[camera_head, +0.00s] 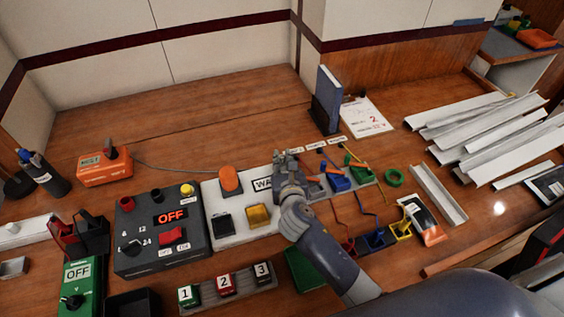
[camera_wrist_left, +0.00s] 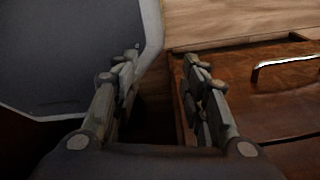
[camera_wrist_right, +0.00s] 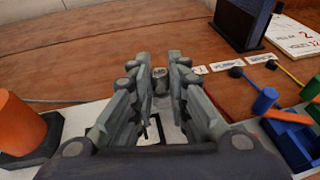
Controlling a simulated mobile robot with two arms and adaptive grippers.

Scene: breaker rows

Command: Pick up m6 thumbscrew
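A small grey metal knob, apparently the M6 thumbscrew (camera_wrist_right: 160,80), shows in the right wrist view between the fingertips of my right gripper (camera_wrist_right: 160,65). The fingers stand on both sides of it with a narrow gap between them; I cannot tell whether they touch it. In the head view my right gripper (camera_head: 288,165) is low over the white panel's right end and hides the thumbscrew. My left gripper (camera_wrist_left: 160,75) is open and empty in the left wrist view, over a dark gap beside a wooden drawer front. It is not in the head view.
An orange knob (camera_head: 229,179) stands left of my right gripper. Blue (camera_head: 336,178) and green clips with wires lie to its right. A dark control box (camera_head: 160,235) with an OFF display is further left. Metal channels (camera_head: 485,125) lie at right. The bench behind is mostly clear.

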